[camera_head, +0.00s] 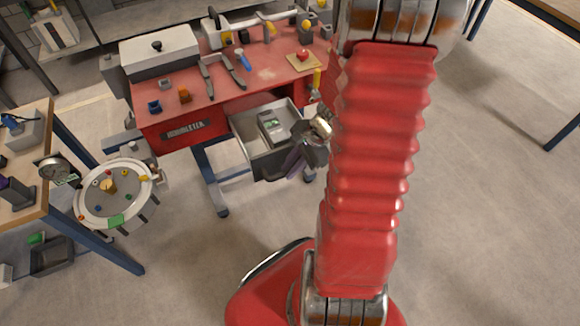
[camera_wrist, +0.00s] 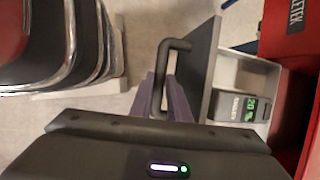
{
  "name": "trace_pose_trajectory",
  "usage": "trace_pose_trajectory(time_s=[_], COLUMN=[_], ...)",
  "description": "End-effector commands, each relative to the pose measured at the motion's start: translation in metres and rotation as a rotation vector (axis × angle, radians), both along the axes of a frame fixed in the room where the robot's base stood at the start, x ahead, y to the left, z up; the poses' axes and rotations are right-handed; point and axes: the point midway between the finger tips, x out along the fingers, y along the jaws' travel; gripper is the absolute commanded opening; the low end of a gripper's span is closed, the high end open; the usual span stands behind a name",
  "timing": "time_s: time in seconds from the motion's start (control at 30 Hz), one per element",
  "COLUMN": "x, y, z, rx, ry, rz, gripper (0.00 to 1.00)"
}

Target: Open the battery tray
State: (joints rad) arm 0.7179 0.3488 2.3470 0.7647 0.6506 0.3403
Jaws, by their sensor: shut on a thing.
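The battery tray (camera_head: 244,133) is a grey drawer that sticks out from the front of the red workbench, open enough to show its inside. It also shows in the wrist view (camera_wrist: 200,58), with its dark front panel seen edge-on. A grey battery unit (camera_head: 269,125) lies in it; in the wrist view its display (camera_wrist: 243,106) has green digits. The tray's dark bar handle (camera_wrist: 172,45) runs down between my purple fingers. My gripper (camera_head: 297,162) is shut on this handle at the tray's front. The far handle end is hidden by my gripper body.
The red workbench (camera_head: 165,133) carries a white box (camera_head: 158,47), dark tools and a small board with a red object (camera_head: 304,57). A round white turntable (camera_head: 85,205) stands at left beside a wooden table. The floor before the tray is clear.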

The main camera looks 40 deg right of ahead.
Motion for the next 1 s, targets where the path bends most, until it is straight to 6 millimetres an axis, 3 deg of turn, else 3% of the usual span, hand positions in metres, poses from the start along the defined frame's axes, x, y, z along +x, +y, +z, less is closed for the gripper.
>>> trace_pose_trajectory(time_s=[0.3,0.33,0.6,1.0], x=[0.0027,0.0028,0.0029,0.0019], y=[-0.0028,-0.0027,0.0005,-0.0008], z=[-0.0002,-0.0001,-0.0001,0.0064], rx=[-0.014,-0.014,-0.01,-0.008], ry=[-0.004,-0.004,-0.003,-0.004], rz=[0.005,0.005,0.01,0.011], gripper=[0.0,0.17,0.34,0.34])
